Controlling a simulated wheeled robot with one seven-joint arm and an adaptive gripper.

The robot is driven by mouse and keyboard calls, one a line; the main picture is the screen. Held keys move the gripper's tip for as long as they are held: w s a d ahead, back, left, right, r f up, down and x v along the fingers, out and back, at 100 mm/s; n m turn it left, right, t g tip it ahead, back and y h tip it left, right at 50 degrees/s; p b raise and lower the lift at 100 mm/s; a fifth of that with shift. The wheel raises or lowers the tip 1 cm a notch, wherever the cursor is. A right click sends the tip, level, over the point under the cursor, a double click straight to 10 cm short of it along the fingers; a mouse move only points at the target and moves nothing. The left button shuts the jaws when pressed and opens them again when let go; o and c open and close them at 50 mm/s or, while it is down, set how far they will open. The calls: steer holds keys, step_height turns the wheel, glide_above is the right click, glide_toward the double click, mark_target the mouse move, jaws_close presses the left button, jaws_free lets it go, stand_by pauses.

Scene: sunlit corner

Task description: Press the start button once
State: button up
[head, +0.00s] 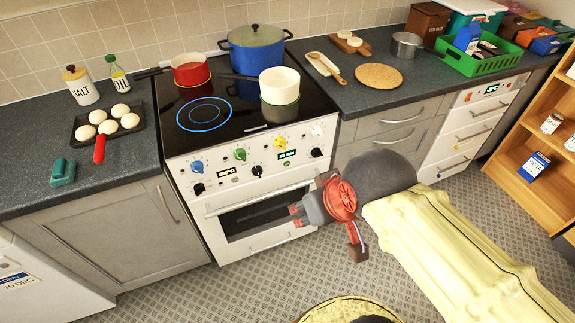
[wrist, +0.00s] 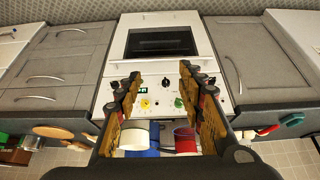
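The stove's control panel (head: 260,160) carries coloured knobs, black knobs and two lit displays. A small round green button (head: 287,163) sits below the right display (head: 287,154); I cannot read a start label on it. My gripper (head: 325,232) is in front of the oven's right side, below and apart from the panel. In the wrist view, my gripper (wrist: 160,72) is open and empty, its two fingers wide apart. The wrist picture is upside down; the yellow knob (wrist: 146,103) and green knob (wrist: 179,102) show between the fingers. Parts of the panel are hidden behind the fingers.
The oven door (head: 265,215) is closed. On the stove stand a red pot (head: 190,70), a blue pot (head: 256,50) and a white pot (head: 279,86). A wooden shelf (head: 535,120) stands at the right. A yellow-topped round object (head: 345,308) is at the bottom.

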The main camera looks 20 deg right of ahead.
jaws_close()
stand_by(1.6)
